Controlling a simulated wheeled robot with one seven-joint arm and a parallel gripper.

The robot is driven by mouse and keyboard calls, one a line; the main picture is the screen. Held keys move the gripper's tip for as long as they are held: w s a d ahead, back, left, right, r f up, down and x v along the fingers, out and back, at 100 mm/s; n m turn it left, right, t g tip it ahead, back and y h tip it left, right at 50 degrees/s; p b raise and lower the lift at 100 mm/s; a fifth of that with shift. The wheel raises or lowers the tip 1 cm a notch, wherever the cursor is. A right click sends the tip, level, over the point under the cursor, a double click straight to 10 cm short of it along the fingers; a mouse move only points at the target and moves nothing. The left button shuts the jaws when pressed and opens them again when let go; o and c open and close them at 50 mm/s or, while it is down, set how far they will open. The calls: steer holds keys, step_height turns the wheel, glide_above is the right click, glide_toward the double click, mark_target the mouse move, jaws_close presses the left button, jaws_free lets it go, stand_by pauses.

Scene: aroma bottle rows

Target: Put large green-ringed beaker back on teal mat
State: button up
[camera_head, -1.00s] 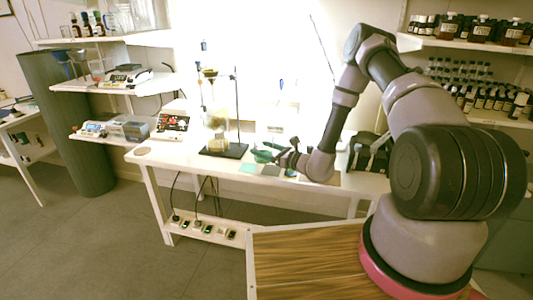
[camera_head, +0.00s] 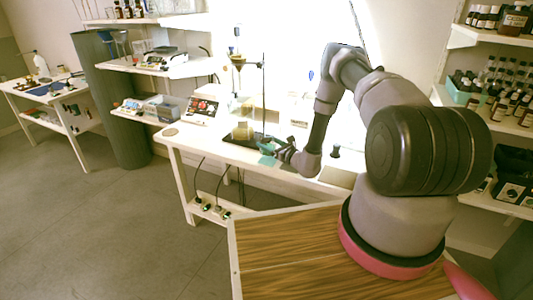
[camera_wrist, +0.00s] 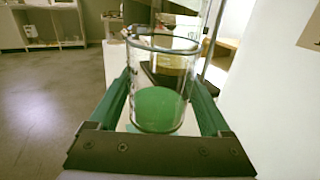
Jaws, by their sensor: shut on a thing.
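The large clear glass beaker (camera_wrist: 162,75) stands upright between the two fingers of my gripper (camera_wrist: 162,100) in the wrist view. The fingers are shut on its sides. Its rim looks dark grey, and green shows in its lower part; I cannot tell whether this is contents or base. In the head view my gripper (camera_head: 279,149) is low over the white table, with green at its tips. The teal mat (camera_head: 267,160) lies on the table just below and in front of the gripper. Whether the beaker touches the mat is hidden.
A dark-based stand (camera_head: 243,139) with glassware and a yellowish block is close at the left of my gripper. A red-and-black device (camera_head: 203,109) is further left. A small black object (camera_head: 336,151) stands right of my arm. The table's front edge is near.

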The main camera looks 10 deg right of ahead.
steer(key=shift+f, duration=2.1)
steer(key=shift+f, duration=0.1)
steer(key=o, duration=1.5)
steer(key=shift+s+d, duration=0.15)
steer(key=v, duration=1.1)
steer(key=shift+s+d, duration=0.2)
steer(key=shift+s, duration=0.15)
